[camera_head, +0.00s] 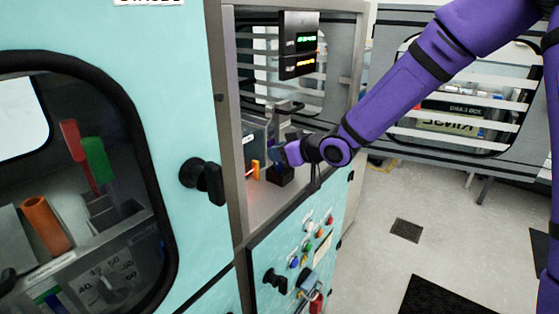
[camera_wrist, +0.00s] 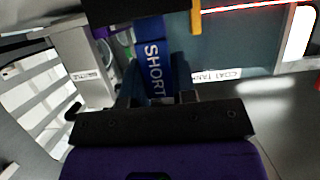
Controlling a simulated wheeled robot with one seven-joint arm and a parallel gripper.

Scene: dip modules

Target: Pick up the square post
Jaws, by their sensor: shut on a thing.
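My gripper (camera_head: 284,150) reaches into an open cabinet bay from the right. In the wrist view my gripper (camera_wrist: 154,84) has its dark fingers on both sides of a blue square post (camera_wrist: 152,62) with white lettering "SHORT", and it is shut on it. The far end of the post meets a dark block at the top of that view. In the head view the post is mostly hidden by my gripper and wrist; a black block (camera_head: 281,176) shows just below. I cannot tell whether the post is seated or free.
An orange piece (camera_head: 255,170) stands left of my gripper and also shows in the wrist view (camera_wrist: 196,18). A display box (camera_head: 299,46) hangs above. The bay's grey frame (camera_head: 230,120) and a teal door (camera_head: 190,70) are at left. Open floor lies right.

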